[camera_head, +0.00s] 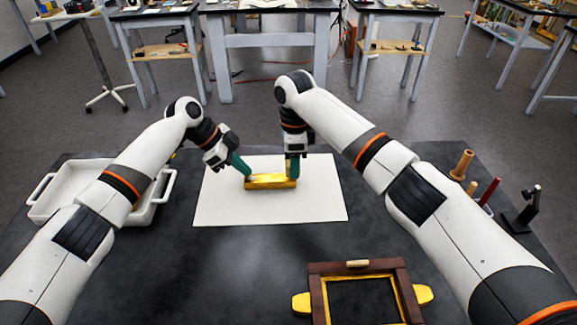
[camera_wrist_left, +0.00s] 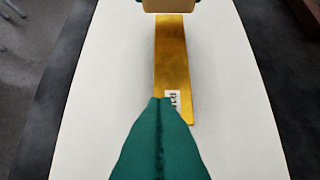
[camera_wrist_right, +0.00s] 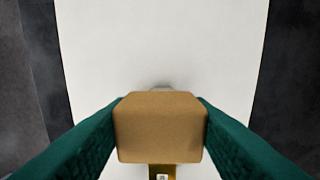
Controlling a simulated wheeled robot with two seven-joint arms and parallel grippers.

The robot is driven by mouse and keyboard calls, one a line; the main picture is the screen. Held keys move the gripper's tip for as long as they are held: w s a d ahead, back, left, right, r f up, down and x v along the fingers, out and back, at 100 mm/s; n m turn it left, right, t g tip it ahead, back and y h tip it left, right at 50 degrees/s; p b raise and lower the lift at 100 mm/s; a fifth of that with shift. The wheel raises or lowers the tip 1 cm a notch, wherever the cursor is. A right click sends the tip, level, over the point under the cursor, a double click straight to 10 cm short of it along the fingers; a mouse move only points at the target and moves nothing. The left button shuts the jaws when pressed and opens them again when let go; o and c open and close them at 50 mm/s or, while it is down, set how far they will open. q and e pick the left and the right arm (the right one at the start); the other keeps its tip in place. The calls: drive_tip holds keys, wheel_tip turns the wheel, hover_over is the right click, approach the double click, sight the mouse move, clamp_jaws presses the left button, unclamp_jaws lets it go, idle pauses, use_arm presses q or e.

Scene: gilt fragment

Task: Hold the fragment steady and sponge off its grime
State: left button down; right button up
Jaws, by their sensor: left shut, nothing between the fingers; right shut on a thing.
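The gilt fragment (camera_head: 268,183) is a golden bar lying on the white sheet (camera_head: 230,205). It also shows in the left wrist view (camera_wrist_left: 172,60), with a small white patch with dark marks (camera_wrist_left: 172,98) near its close end. My left gripper (camera_head: 248,176) is shut and empty, its green fingertips (camera_wrist_left: 162,100) at the fragment's left end, apparently touching it. My right gripper (camera_wrist_right: 160,125) is shut on a tan sponge block (camera_wrist_right: 160,128), held at the fragment's right end. The sponge hides that end in both wrist views; I cannot tell whether it touches. No grime is clearly visible.
A white tray (camera_head: 68,180) stands at the left of the dark table. A dark wooden frame with a gilt inner edge (camera_head: 318,297) lies at the front. Wooden pegs (camera_head: 462,165), a red stick (camera_head: 489,191) and a black stand (camera_head: 523,214) are at the right.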

use_arm(q)
drive_tip(key=shift+s+f, duration=0.1)
drive_tip(key=shift+f, duration=0.15)
use_arm(e)
drive_tip(key=shift+r, duration=3.15)
use_arm(q)
drive_tip(key=shift+r, duration=0.15)
drive_tip(key=shift+w+r, duration=0.2)
drive_tip(key=shift+r, duration=0.8)
use_arm(e)
drive_tip(key=shift+w+f, duration=0.1)
drive_tip(key=shift+w, duration=0.05)
use_arm(q)
drive_tip(key=shift+r, duration=2.05)
drive_tip(key=v, duration=1.2)
drive_tip(key=shift+a, duration=0.1)
use_arm(e)
drive_tip(key=shift+a, duration=0.1)
